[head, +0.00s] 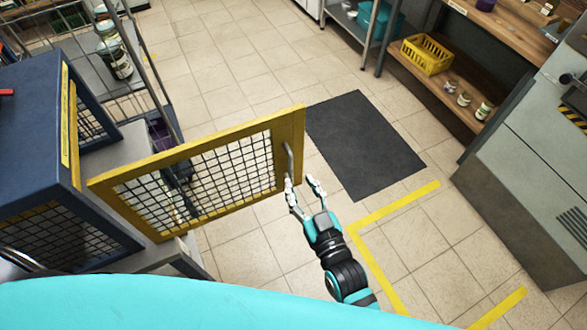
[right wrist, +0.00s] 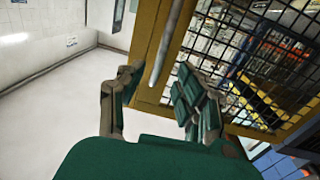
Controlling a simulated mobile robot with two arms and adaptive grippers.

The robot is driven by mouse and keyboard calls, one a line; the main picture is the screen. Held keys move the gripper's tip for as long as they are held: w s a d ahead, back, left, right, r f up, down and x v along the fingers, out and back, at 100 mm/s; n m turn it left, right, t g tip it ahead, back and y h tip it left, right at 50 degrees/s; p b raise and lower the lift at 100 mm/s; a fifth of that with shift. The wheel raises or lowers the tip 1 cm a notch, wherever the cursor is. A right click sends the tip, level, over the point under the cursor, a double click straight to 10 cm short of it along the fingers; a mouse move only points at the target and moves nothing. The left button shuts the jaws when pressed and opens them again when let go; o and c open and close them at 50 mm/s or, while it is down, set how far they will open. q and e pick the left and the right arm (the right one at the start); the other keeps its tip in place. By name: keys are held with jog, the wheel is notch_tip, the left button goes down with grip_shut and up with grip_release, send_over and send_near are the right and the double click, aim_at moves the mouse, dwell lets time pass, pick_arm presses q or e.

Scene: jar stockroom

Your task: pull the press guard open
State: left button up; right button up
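The press guard (head: 205,146) is a yellow frame with dark wire mesh. It stands swung out from the dark blue press (head: 35,125) at a wide angle. Its grey bar handle (head: 289,160) is near the free edge. My right gripper (head: 301,183) is at the handle's lower end, with its fingers apart. In the right wrist view, the handle (right wrist: 166,42) lies ahead of the open fingers (right wrist: 157,80), its end roughly between them. I see no finger closed on it; whether one touches it I cannot tell. My left gripper is not in view.
A dark floor mat (head: 365,143) lies right of the guard, with yellow floor tape (head: 395,206) nearer me. A wire rack with jars (head: 115,58) stands behind the press. A wooden shelf holds a yellow basket (head: 427,54); a grey cabinet (head: 530,170) stands at right. Tiled floor between is clear.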

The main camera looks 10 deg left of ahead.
jog(key=v, duration=0.5)
dwell(0.4)
